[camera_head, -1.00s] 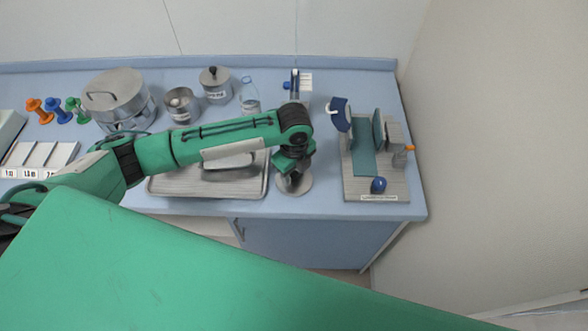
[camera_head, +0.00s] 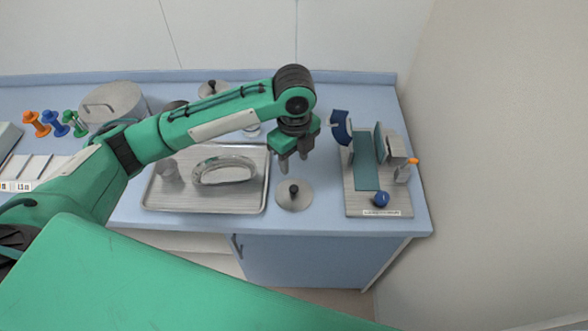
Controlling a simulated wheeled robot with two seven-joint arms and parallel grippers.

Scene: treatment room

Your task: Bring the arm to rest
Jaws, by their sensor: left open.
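My left arm reaches in from the left across the blue counter. Its gripper (camera_head: 293,163) is open and empty, with both fingers pointing down. It hangs above the counter, behind and above a round metal lid with a black knob (camera_head: 294,196), apart from it. The lid lies on the counter just right of the metal tray (camera_head: 205,207). My right gripper is not in view.
The tray holds a shiny curved metal dish (camera_head: 224,172) and a small cup (camera_head: 168,171). A large lidded pot (camera_head: 113,103) stands at the back left, beside coloured pegs (camera_head: 54,123). A board with upright parts (camera_head: 376,199) stands at the right.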

